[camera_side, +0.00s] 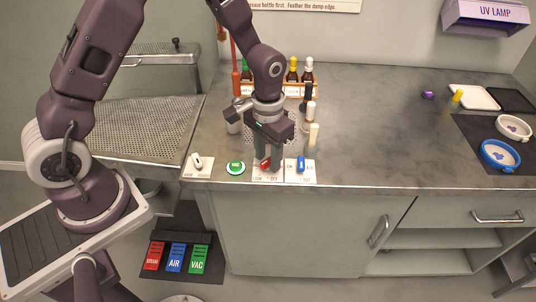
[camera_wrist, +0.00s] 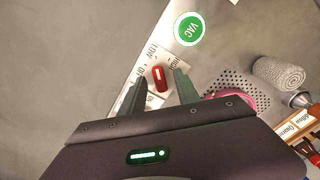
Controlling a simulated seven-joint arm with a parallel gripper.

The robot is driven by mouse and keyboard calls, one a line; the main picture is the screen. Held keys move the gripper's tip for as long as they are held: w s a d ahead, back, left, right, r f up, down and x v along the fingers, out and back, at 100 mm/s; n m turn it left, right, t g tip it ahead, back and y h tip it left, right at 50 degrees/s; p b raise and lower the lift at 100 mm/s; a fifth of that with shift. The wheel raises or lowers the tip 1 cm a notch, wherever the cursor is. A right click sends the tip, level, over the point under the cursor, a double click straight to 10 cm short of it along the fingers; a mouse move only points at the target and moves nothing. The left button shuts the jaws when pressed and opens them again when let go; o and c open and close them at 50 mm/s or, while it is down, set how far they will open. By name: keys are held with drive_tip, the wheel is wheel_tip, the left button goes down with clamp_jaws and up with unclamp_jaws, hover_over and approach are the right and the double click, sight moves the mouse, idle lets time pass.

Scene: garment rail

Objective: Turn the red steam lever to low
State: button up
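The red steam lever (camera_side: 263,164) stands on a white label plate (camera_side: 267,177) near the counter's front edge. In the wrist view the red lever (camera_wrist: 159,77) lies between my two dark fingers, with a visible gap on each side. My gripper (camera_side: 268,161) points down over the plate, open, and partly hides the lever in the side view. It also shows in the wrist view (camera_wrist: 160,80). LOW and other small lettering is on the plate; the lever's exact setting is hard to read.
A blue lever (camera_side: 301,164) stands just right of the red one. A green VAC button (camera_side: 235,168) and a white lever (camera_side: 197,161) are to the left. The counter's middle right is clear.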

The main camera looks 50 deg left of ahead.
sight(268, 160)
wheel_tip(268, 160, up, 7)
drive_tip(key=shift+r, duration=0.1)
idle(0.3)
drive_tip(key=s+a+r+t, duration=0.15)
drive_tip(key=s+r, duration=0.25)
drive_tip(key=r, duration=0.5)
drive_tip(key=s+a+r+t, duration=0.1)
drive_tip(key=s+r+t, duration=0.3)
drive_tip(key=s, duration=1.2)
wheel_tip(268, 160, up, 4)
drive_tip(key=shift+s+a+r, duration=0.15)
drive_tip(key=shift+s+r, duration=0.05)
drive_tip(key=shift+s, duration=0.15)
